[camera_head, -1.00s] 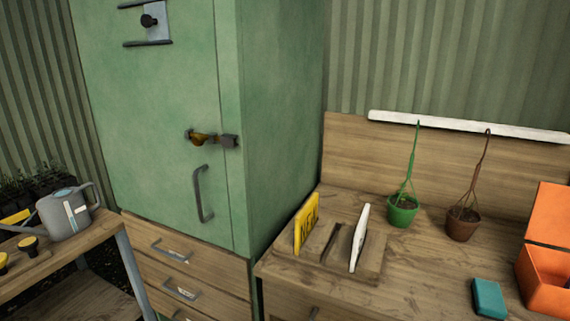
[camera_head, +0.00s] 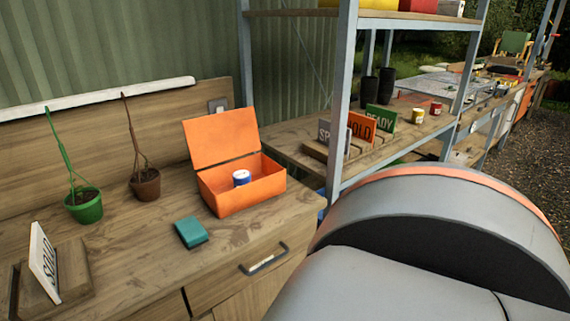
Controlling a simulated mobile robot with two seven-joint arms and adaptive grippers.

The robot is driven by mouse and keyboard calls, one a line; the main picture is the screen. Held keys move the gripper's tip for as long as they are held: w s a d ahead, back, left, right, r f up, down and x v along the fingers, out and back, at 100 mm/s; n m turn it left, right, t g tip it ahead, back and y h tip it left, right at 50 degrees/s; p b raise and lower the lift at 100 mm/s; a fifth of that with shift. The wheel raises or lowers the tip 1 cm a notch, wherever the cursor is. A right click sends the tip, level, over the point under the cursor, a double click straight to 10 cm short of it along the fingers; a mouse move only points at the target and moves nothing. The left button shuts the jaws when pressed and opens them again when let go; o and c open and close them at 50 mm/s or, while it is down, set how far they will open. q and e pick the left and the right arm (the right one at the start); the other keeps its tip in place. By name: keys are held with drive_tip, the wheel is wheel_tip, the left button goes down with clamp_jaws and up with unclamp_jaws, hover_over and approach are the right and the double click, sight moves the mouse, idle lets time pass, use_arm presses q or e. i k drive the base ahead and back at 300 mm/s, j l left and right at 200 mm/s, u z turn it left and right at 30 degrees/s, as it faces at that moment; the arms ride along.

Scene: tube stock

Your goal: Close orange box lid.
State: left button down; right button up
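The orange box (camera_head: 240,197) stands on the wooden bench, left of the middle of the head view. Its orange lid (camera_head: 221,138) is up, tilted back on the far side, so the box is open. A small blue and white can (camera_head: 241,178) is inside the box. A large grey arm part of mine fills the lower right. Neither of my grippers shows in the view.
A teal block (camera_head: 191,232) lies in front of the box on the wooden bench (camera_head: 130,255). Two hanging pots, green (camera_head: 84,206) and brown (camera_head: 145,184), stand to the left. A metal-framed shelf (camera_head: 344,100) with signs rises to the right.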

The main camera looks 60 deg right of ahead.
sight(216, 138)
drive_tip(key=z, duration=1.5)
drive_tip(key=l+u, duration=0.1)
drive_tip(key=u, duration=0.35)
drive_tip(key=l+u, duration=0.1)
drive_tip(key=u, duration=0.4)
drive_tip(key=l+u, duration=0.1)
drive_tip(key=u, duration=0.35)
drive_tip(key=l+u, duration=0.45)
drive_tip(key=k+l+u, duration=0.2)
drive_tip(key=l+u, duration=0.2)
drive_tip(key=k+l+u, duration=0.25)
drive_tip(key=l, duration=0.2)
drive_tip(key=k+l+u, duration=0.35)
drive_tip(key=k+l, duration=0.6)
drive_tip(key=l, duration=0.15)
